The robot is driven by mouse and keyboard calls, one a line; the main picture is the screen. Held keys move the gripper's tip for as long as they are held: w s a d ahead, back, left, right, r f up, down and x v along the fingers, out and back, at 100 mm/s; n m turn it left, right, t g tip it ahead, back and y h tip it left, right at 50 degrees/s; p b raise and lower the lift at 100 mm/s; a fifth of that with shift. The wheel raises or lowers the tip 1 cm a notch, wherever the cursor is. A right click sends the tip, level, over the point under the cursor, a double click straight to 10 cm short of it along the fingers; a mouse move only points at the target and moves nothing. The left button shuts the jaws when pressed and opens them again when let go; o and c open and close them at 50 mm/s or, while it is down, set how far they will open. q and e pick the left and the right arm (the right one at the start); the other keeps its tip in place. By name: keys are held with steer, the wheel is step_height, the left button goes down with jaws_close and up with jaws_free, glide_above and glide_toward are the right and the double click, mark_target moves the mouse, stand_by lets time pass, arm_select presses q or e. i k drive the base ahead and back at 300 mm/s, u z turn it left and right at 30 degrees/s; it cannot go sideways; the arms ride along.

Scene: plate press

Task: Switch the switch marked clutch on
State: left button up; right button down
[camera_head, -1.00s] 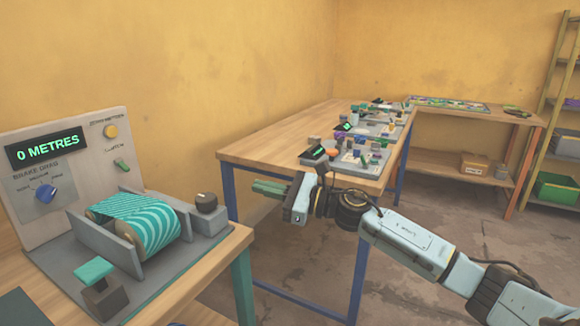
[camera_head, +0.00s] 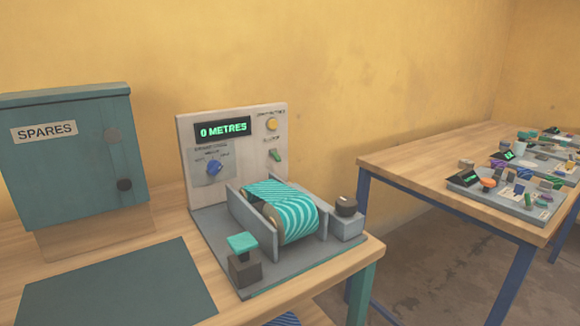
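The machine (camera_head: 232,118) stands on the near table, with a green "0 METRES" display (camera_head: 223,129) on its upright panel. The clutch switch (camera_head: 276,155) is a small green lever at the panel's right side; the small label above it looks like "CLUTCH". The lever looks tilted, but its on or off position cannot be told. A yellow button (camera_head: 271,124) sits above it and a blue knob (camera_head: 214,168) is at the panel's left. A teal striped roll (camera_head: 285,212) lies in the grey cradle in front. Neither of my grippers is in view.
A teal cabinet marked SPARES (camera_head: 72,160) stands left of the machine. A dark mat (camera_head: 118,290) lies on the near table (camera_head: 170,228). Another table (camera_head: 415,163) with similar devices (camera_head: 510,195) stands to the right, beyond a floor gap. No arm blocks the panel.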

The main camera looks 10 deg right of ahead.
mark_target(273, 152)
steer(key=k, duration=1)
steer(key=z, duration=0.95)
steer(key=i, duration=2.05)
steer(key=u, duration=1.55)
